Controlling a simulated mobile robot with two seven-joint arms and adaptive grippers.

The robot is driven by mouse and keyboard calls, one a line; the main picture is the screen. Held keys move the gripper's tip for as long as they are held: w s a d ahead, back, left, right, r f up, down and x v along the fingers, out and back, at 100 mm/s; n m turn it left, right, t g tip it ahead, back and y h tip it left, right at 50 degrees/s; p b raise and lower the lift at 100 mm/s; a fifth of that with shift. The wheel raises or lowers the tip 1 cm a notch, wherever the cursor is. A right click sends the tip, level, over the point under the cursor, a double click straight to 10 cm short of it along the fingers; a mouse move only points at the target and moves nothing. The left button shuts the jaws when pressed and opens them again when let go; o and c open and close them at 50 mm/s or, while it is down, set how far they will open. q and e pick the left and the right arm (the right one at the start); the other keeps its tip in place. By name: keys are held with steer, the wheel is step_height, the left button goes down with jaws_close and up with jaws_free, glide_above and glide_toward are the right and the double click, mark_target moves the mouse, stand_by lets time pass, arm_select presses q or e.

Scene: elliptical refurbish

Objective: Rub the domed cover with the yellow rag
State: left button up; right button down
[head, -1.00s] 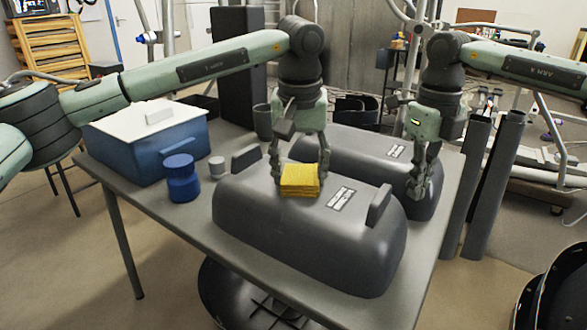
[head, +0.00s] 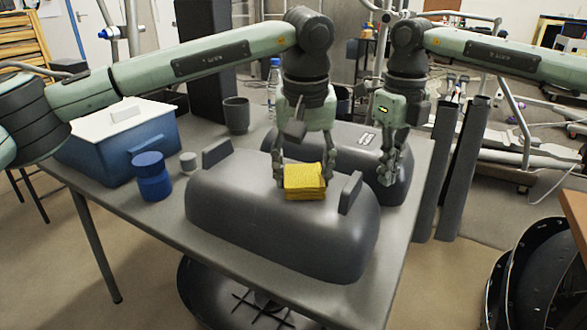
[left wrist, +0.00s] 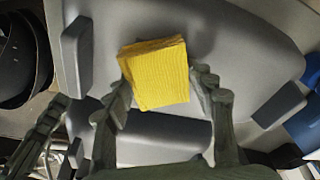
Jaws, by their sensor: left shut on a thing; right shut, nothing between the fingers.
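The domed cover (head: 270,235) is a dark grey rounded shell lying on the near part of the table, with an upright tab at each end. The folded yellow rag (head: 304,182) is on its top. My left gripper (head: 303,178) is shut on the rag from above, its fingers on either side; the left wrist view shows the rag (left wrist: 158,75) between the fingers over the grey shell (left wrist: 240,50). The rag appears to touch the cover. My right gripper (head: 388,175) is shut and empty, pointing down by the second grey cover (head: 340,140) behind.
On the grey table (head: 140,212) stand a blue cooler box (head: 120,150) with a white lid, a blue jar (head: 152,177), a small grey cup (head: 188,162), a dark mug (head: 236,115) and a bottle (head: 274,85). Dark tubes (head: 455,170) stand right of the table.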

arm_select(q)
steer(key=shift+r, duration=3.05)
